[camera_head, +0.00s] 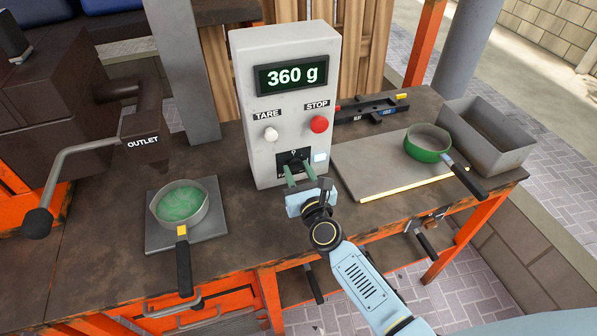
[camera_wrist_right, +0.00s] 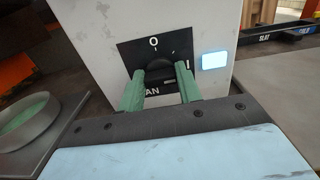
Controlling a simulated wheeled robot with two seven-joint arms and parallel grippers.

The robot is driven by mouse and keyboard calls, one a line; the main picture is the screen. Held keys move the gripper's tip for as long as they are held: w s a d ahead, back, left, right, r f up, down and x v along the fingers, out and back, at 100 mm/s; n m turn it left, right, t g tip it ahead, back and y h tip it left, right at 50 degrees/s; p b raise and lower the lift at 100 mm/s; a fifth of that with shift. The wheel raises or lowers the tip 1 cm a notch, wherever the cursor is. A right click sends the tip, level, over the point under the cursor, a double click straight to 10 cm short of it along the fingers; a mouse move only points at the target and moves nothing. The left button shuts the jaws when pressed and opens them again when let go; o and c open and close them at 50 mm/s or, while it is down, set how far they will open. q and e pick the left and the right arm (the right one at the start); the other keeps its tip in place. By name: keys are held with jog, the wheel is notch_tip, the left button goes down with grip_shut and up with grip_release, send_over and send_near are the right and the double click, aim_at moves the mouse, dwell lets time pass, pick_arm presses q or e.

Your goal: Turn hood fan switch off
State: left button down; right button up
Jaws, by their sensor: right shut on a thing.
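The fan switch (camera_wrist_right: 157,68) is a dark rotary knob on a black plate, marked O at the top and I at the right. Part of a label ending in "AN" shows below it, the rest hidden by a finger. It sits low on the front of a grey control box (camera_head: 249,125), where the switch plate (camera_head: 295,156) is partly covered by my fingers. My right gripper (camera_head: 298,170) is shut on the knob, its green fingers on either side of it in the wrist view (camera_wrist_right: 163,88). I cannot tell the knob's exact pointing direction. My left gripper is not in view.
The box has a display reading 360 g, a white TARE button (camera_head: 271,134) and a red STOP button (camera_head: 319,124). A pan with green contents (camera_head: 163,190) stands left. A green pan (camera_head: 424,154), a flat plate (camera_head: 362,188) and a grey bin (camera_head: 513,156) are right.

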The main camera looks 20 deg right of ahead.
jog(key=n, duration=0.4)
jog(key=shift+n, duration=0.3)
jog(key=n+p, duration=0.1)
jog(key=n, duration=0.3)
jog(key=shift+a+n, duration=0.1)
jog(key=shift+n, duration=0.2)
jog(key=n+p, duration=0.1)
jog(key=n, duration=0.3)
jog(key=shift+f+n+p, duration=0.15)
jog(key=shift+n+p, duration=0.35)
jog(key=shift+n, duration=1.7)
jog(key=o, duration=1)
jog(key=shift+s, duration=0.15)
